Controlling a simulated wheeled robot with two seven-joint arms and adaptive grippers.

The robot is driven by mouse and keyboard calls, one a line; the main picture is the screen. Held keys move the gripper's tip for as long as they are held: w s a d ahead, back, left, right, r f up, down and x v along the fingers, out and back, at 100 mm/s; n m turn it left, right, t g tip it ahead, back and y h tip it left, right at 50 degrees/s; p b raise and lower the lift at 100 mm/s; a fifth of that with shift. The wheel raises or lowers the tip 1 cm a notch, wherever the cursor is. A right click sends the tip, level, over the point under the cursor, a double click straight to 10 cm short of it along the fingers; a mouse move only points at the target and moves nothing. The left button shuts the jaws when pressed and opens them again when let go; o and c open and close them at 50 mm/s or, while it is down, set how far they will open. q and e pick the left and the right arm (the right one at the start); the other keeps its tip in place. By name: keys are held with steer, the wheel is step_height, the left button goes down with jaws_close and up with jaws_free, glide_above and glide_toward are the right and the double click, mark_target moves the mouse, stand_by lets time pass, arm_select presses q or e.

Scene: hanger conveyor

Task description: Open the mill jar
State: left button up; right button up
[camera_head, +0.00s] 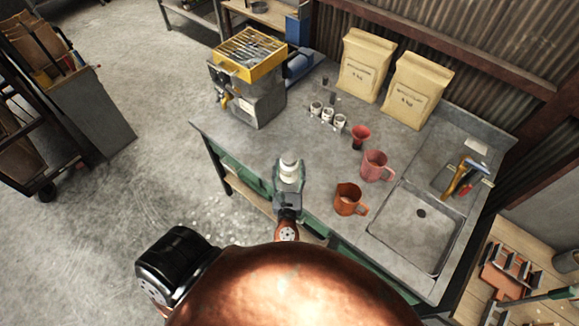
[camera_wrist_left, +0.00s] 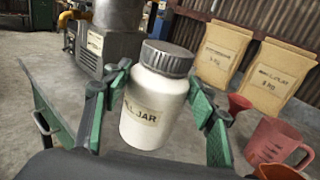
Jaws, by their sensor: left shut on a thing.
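The mill jar (camera_wrist_left: 154,100) is a white bottle with a ribbed grey lid (camera_wrist_left: 168,58) and a label reading partly "JAR". The lid is on the jar. My left gripper (camera_wrist_left: 160,112) is shut on the jar's body, with a green-padded finger on each side, and the jar tilts slightly in the left wrist view. In the head view the jar (camera_head: 288,167) shows at the tip of my left gripper (camera_head: 289,176), over the bench's front edge. My right gripper is not in view.
The grey bench (camera_head: 300,140) holds a yellow-topped machine (camera_head: 248,75), two paper bags (camera_head: 366,65), several small canisters (camera_head: 328,114), a red funnel (camera_head: 360,136), a pink jug (camera_head: 375,166), an orange mug (camera_head: 349,199) and a sink (camera_head: 416,228). Bare bench top lies beyond the jar.

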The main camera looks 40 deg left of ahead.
arm_select(q)
steer(key=shift+c, duration=0.8)
steer(key=shift+d+f+h+b, duration=0.1)
steer(key=shift+d+h+b, duration=0.2)
steer(key=shift+b, duration=0.1)
jaws_close()
steer(key=s+d+f+m+t+h+b, duration=0.1)
steer(key=s+d+m+t+h+b, duration=0.2)
steer(key=d+m+h+b, duration=0.3)
steer(key=d+h+b, duration=0.3)
steer(key=d, duration=0.3)
steer(key=shift+s+d+f+m+h, duration=0.15)
steer(key=shift+s+f+m+h, duration=0.15)
steer(key=shift+m, duration=0.1)
